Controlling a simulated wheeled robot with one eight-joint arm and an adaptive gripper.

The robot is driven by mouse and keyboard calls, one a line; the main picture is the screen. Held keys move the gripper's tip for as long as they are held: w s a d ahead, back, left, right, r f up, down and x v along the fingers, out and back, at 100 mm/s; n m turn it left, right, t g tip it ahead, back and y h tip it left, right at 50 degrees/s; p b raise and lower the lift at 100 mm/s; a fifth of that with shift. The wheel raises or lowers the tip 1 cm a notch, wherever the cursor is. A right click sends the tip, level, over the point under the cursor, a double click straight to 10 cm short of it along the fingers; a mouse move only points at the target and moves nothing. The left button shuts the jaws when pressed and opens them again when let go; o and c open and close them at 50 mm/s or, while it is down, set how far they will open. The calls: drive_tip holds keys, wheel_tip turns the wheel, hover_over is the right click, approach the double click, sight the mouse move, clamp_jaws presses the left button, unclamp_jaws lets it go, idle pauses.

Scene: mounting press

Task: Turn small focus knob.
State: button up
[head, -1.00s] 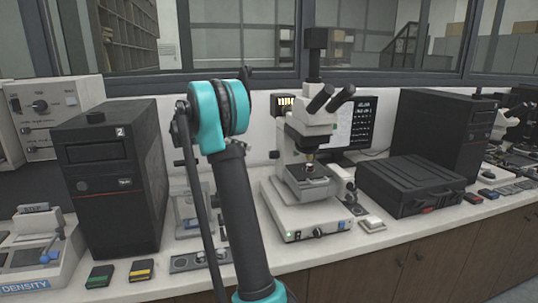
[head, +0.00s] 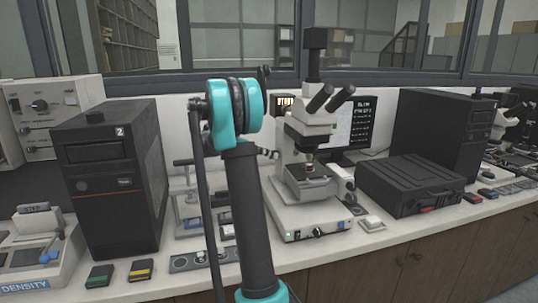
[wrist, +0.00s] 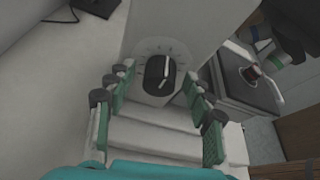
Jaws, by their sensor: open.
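The small focus knob (wrist: 158,76) is a dark oval knob with a pale pointer line. It sits on a light round dial with tick marks, on the side of the microscope, in the wrist view. The white microscope (head: 312,150) stands on the bench in the head view, and its knob on this side is hard to make out there. My gripper (wrist: 157,84) is open, with its green-padded fingers spread to the left and right of the knob. No contact with the knob is visible. In the head view my arm hides most of the gripper.
The microscope's stage (wrist: 248,82) and objectives (wrist: 270,55) are close on the right in the wrist view. A black computer case (head: 112,180) stands left of my arm, and a black hard case (head: 410,185) lies right of the microscope. Small items lie along the bench front.

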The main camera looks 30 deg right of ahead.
drive_tip(key=shift+c, duration=0.5)
drive_tip(key=c, duration=1)
drive_tip(key=shift+c, duration=0.2)
drive_tip(key=shift+m, duration=0.3)
drive_tip(key=m+t, duration=0.1)
drive_tip(key=m, duration=0.1)
drive_tip(key=m+t+h, duration=0.1)
drive_tip(key=m+t, duration=0.1)
drive_tip(key=m, duration=0.1)
drive_tip(key=m+t+h, duration=0.1)
drive_tip(key=m+t, duration=0.1)
drive_tip(key=shift+s+a+f, duration=0.1)
drive_tip(key=shift+s+f, duration=0.05)
drive_tip(key=shift+s, duration=0.2)
drive_tip(key=shift+m, duration=0.3)
